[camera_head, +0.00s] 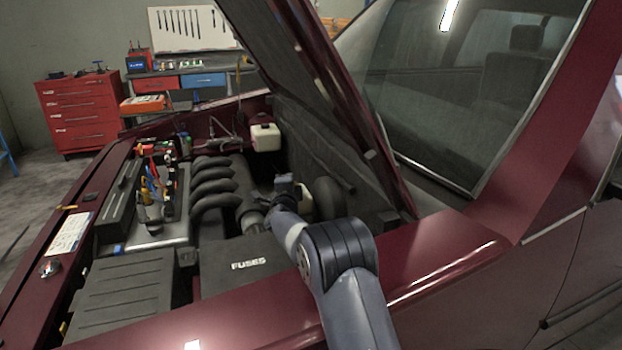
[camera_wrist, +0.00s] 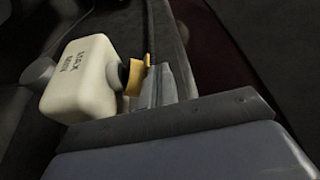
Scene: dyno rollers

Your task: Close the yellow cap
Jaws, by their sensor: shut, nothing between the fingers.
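A cream reservoir (camera_wrist: 83,78) marked MAX and MIN fills the left middle of the wrist view. The yellow cap (camera_wrist: 135,78) stands by the black neck (camera_wrist: 114,72) on its side facing my gripper. My gripper (camera_wrist: 166,84) is shut and empty, right beside the cap; I cannot tell whether they touch or whether the cap is fully seated. In the head view, my gripper (camera_head: 284,184) reaches into the engine bay by a cream reservoir (camera_head: 304,203), mostly hidden behind my arm. The yellow cap cannot be made out there.
The raised hood (camera_head: 320,95) slopes above my arm. A black fuse box (camera_head: 225,280) lies left of my arm, and curved intake pipes (camera_head: 215,185) lie beyond it. Another cream reservoir (camera_head: 266,138) stands at the far side. The red fender (camera_head: 440,255) is at the right.

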